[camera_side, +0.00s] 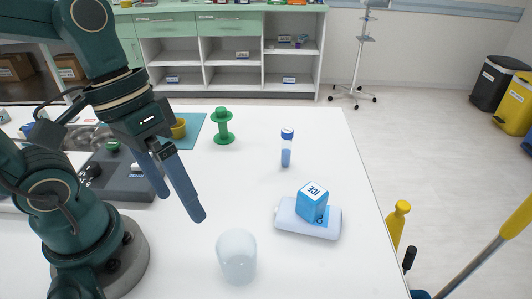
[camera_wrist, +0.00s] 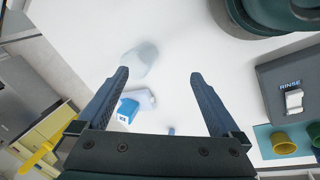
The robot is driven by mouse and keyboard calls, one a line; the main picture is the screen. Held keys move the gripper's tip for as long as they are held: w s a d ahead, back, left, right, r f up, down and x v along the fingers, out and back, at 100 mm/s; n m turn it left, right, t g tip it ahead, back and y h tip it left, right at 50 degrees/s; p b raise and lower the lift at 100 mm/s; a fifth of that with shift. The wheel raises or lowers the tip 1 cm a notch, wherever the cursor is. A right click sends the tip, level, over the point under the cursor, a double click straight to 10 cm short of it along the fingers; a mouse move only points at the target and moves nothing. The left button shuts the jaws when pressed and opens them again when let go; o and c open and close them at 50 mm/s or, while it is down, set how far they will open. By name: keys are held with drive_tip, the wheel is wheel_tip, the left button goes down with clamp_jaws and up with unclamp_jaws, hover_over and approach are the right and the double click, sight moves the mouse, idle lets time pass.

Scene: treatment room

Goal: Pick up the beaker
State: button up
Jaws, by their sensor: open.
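The beaker (camera_side: 236,257) is a frosted, translucent cup standing on the white table near its front edge in the side view. It also shows in the wrist view (camera_wrist: 139,60), beyond the fingertips and left of the middle between them. My gripper (camera_side: 186,208) is open and empty above the table, up and to the left of the beaker in the side view. In the wrist view my gripper (camera_wrist: 158,76) has its two blue fingers spread wide apart. No finger appears to touch the beaker.
A blue ICE box (camera_side: 312,202) sits on a pale pad (camera_side: 292,221) right of the beaker. A blue-capped vial (camera_side: 287,150) and green spool (camera_side: 223,127) stand farther back. A grey RINSE unit (camera_side: 124,183) lies behind my gripper. The table between vial and beaker is clear.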

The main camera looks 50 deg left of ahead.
drive_tip(key=d+n+g+h, duration=0.5)
drive_tip(key=g+h, duration=0.1)
drive_tip(key=n+t+h, duration=0.2)
drive_tip(key=n+h, duration=0.7)
drive_tip(key=n, duration=0.1)
approach(246, 270)
drive_tip(key=shift+s+d+f, duration=0.1)
drive_tip(key=shift+s+d, duration=0.05)
drive_tip(key=shift+d, duration=1.05)
drive_tip(key=shift+s+d+f, duration=0.1)
drive_tip(key=shift+d, duration=1.1)
drive_tip(key=shift+s+d, duration=0.25)
drive_tip(key=shift+d, duration=0.95)
drive_tip(key=shift+s+d, duration=0.2)
drive_tip(key=shift+d, duration=1.05)
drive_tip(key=c, duration=1.3)
